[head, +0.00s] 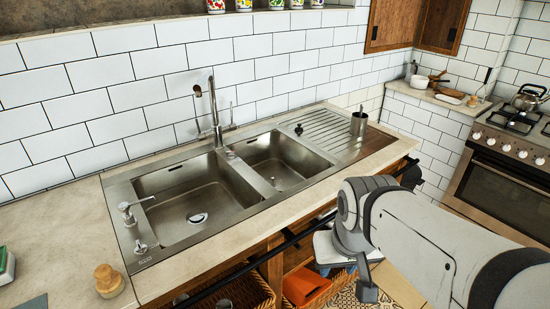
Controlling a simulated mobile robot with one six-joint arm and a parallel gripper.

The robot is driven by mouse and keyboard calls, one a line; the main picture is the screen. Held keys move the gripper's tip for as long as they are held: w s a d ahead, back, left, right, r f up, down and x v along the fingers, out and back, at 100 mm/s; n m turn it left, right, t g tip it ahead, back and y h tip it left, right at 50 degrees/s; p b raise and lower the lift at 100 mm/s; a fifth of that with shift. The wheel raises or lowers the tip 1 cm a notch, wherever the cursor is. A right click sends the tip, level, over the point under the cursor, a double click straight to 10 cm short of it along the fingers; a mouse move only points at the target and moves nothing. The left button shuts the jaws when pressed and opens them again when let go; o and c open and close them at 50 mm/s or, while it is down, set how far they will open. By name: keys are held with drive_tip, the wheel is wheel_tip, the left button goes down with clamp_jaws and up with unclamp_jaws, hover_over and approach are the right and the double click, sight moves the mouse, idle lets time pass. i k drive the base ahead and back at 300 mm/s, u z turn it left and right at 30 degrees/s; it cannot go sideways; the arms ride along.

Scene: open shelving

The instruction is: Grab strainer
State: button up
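A small metal cup-shaped thing (359,123) stands upright at the right end of the sink's ribbed drainboard (322,130). It may be the strainer, but it is too small to be sure. A round metal drain piece (197,217) lies in the floor of the left basin and could also be a strainer. My arm comes in from the right. Its end, with what looks like part of my gripper (367,292), hangs low in front of the counter, apart from both things. The fingers cannot be made out.
The steel sink has two empty basins and a tall faucet (213,115). A small black knob (298,129) sits near the drainboard. A wooden-topped object (109,281) stands at front left. Baskets (248,291) are under the counter. A stove (510,155) with a kettle (529,98) is at right.

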sight(274, 181)
drive_tip(key=k, duration=0.75)
drive_tip(key=u, duration=0.2)
drive_tip(key=i, duration=0.8)
drive_tip(key=z, duration=0.15)
drive_tip(key=k, duration=1.15)
drive_tip(key=z, duration=0.55)
drive_tip(key=i, duration=1.25)
drive_tip(key=u, duration=0.6)
drive_tip(key=i, duration=0.7)
drive_tip(key=u, duration=0.6)
